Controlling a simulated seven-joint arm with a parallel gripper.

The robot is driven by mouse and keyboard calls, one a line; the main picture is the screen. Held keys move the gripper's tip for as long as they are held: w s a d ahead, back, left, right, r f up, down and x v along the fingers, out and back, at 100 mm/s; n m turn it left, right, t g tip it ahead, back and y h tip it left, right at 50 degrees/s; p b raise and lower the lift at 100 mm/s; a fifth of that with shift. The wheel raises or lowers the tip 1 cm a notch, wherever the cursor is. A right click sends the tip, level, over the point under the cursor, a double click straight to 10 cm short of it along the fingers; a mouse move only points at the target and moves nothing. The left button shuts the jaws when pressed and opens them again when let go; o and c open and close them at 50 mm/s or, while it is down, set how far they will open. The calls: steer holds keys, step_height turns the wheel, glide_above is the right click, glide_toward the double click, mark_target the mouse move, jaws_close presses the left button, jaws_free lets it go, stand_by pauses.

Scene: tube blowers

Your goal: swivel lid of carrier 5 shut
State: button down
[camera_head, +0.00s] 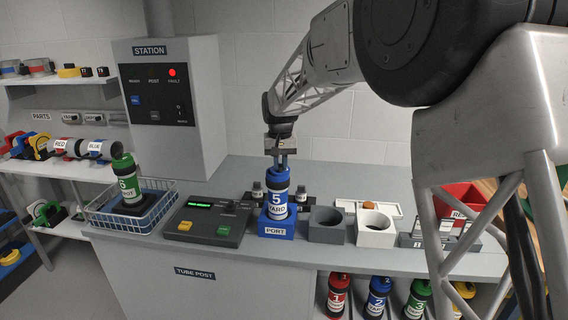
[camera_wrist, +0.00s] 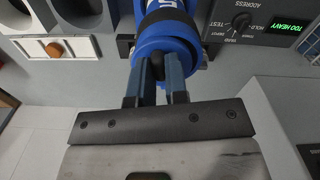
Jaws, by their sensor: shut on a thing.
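Carrier 5 (camera_head: 277,200) is a blue tube with black bands and a white "YARD" label. It stands upright in the blue block marked PORT (camera_head: 275,229). Its blue top also fills the upper middle of the wrist view (camera_wrist: 166,30). My gripper (camera_head: 280,163) points down onto the top of the carrier. In the wrist view its two fingers (camera_wrist: 160,68) are closed around a small dark part at the carrier's lid. The fingers cover much of that part, and I cannot tell how far the lid is turned.
A control box (camera_head: 209,220) stands left of the port; its display reads "TOO HEAVY" in the wrist view (camera_wrist: 292,25). A wire basket (camera_head: 108,222) holds a green carrier (camera_head: 128,182). Grey (camera_head: 326,226) and white (camera_head: 375,229) holders stand to the right. The station's red FAULT light (camera_head: 172,72) is lit.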

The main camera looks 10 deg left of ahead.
steer(key=shift+a+m, duration=0.25)
steer(key=shift+m, duration=0.4)
steer(key=shift+a+m, duration=0.25)
steer(key=shift+m, duration=0.4)
steer(key=c, duration=1.1)
jaws_free()
step_height(320, 180, up, 8)
steer(key=shift+f, duration=0.1)
